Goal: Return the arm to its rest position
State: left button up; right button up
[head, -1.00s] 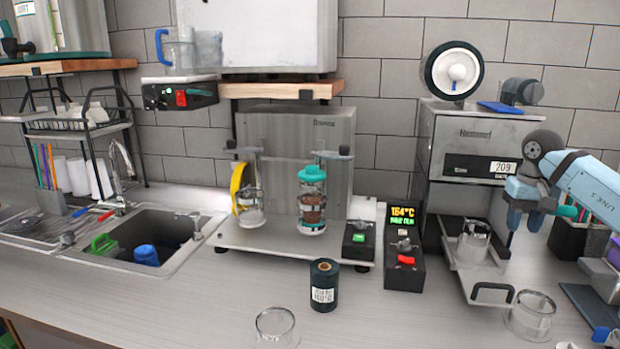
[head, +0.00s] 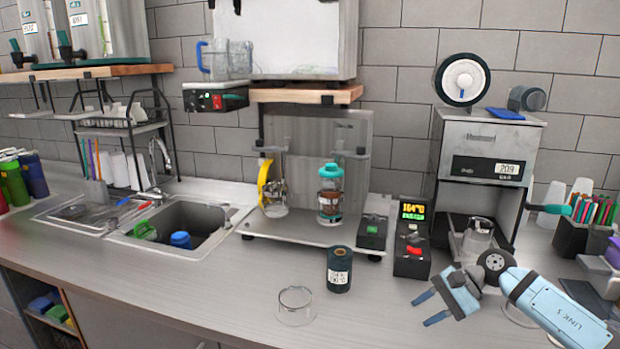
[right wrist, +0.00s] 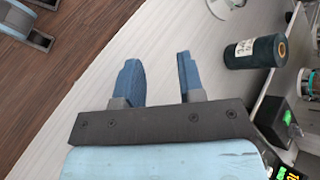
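My right arm comes in from the lower right in the head view. Its gripper (head: 431,308) is over the front of the counter, with its blue fingers spread and nothing between them. In the right wrist view the same gripper (right wrist: 162,80) shows its two fingers apart and empty, with the counter and floor behind them. My left gripper is not in view.
A dark labelled roll (head: 340,270) and a clear cup (head: 295,305) stand on the counter left of my right gripper. Behind are the control box (head: 412,250), the sealer plate (head: 300,230) and the grey dispenser (head: 483,150). The front left counter is clear.

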jog(key=s+a+f+m+t+y+p, duration=0.1)
jog(key=s+a+m+t+y, duration=0.4)
jog(key=m, duration=0.7)
jog(key=s+a+f+m+t+y+p, duration=0.2)
jog(key=s+a+m+t, duration=0.4)
jog(key=m, duration=0.5)
jog(key=s+d+f+n+h+p, duration=0.1)
jog(key=s+f+n+h, duration=0.6)
jog(key=n, duration=1)
jog(key=s+d+f+n+h+p, duration=0.2)
jog(key=s+d+f+n+h, duration=0.2)
jog(key=n, duration=1.4)
jog(key=s+f+h, duration=0.3)
jog(key=s+f, duration=0.3)
jog(key=s, duration=0.2)
jog(key=shift+n, duration=0.3)
